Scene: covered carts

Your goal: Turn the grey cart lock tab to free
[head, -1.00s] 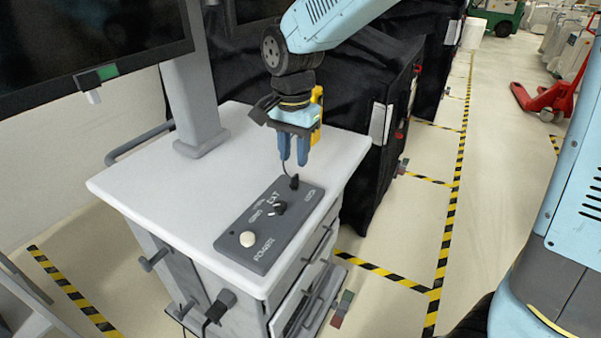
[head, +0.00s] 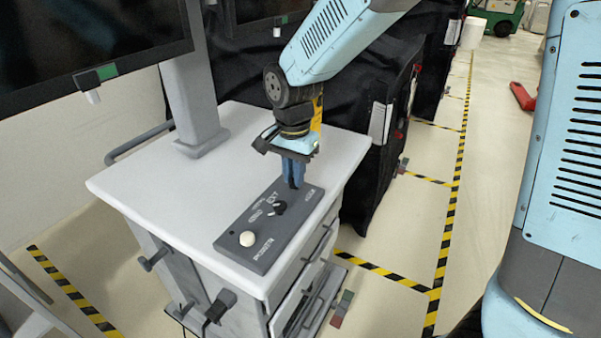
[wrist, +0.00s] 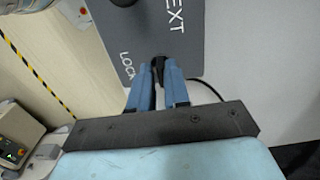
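The dark grey control panel (head: 268,235) lies on the pale grey cart's top (head: 150,195). The small black lock tab (wrist: 158,68) stands at the panel's edge, close to the word LOCK in the wrist view. My gripper (head: 293,184) points down at the panel's far end, and its blue fingertips (wrist: 159,74) stand on both sides of the tab and look closed against it. In the head view the fingers hide the tab. How far the tab is turned is hard to tell.
A black knob (head: 279,207) and a white round button (head: 247,239) are on the same panel. A monitor post (head: 190,90) rises from the cart's rear. A black-covered cart (head: 355,140) stands right behind. A thin dark cable (wrist: 208,88) lies near the fingers.

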